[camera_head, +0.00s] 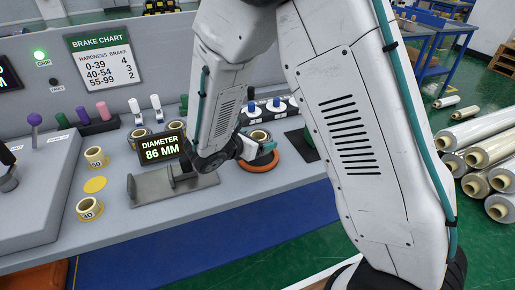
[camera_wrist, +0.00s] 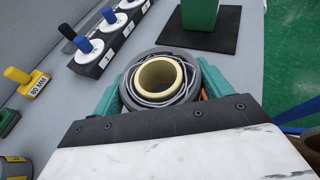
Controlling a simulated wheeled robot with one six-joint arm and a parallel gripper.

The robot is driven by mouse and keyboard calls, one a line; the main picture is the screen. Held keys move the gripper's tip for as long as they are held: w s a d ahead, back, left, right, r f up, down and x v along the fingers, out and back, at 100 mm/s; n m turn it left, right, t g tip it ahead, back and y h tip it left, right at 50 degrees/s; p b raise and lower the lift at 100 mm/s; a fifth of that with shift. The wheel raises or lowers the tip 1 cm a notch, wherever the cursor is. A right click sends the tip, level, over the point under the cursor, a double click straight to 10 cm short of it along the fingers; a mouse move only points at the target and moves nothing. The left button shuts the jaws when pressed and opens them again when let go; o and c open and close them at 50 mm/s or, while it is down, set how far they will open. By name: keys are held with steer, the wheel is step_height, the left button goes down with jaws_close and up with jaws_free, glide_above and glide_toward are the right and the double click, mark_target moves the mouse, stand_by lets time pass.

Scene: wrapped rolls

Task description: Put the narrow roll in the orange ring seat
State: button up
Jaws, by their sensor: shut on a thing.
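My gripper (camera_head: 257,148) is shut on a roll with a cream core and loose grey wrap. In the wrist view the roll (camera_wrist: 137,84) stands between the teal fingers (camera_wrist: 160,86), its open core facing the camera. It also shows in the head view (camera_head: 259,134). The orange ring seat (camera_head: 262,166) lies under the gripper and roll, and its near rim shows in the head view. Only a sliver of orange shows beside the right finger in the wrist view. Whether the roll rests in the seat or is just above it, I cannot tell.
A "DIAMETER 86 MM" display (camera_head: 162,148) and grey cradle (camera_head: 172,190) stand left of the gripper. Tape rolls and a yellow disc (camera_head: 95,184) lie further left. A numbered block with knobs (camera_wrist: 103,45) and a green post (camera_wrist: 200,14) on a dark base stand nearby.

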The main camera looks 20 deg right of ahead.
steer(key=shift+a+f, duration=0.1)
steer(key=shift+f, duration=1.6)
steer(key=o, duration=1.2)
steer(key=shift+f, duration=0.15)
steer(key=shift+o, duration=0.2)
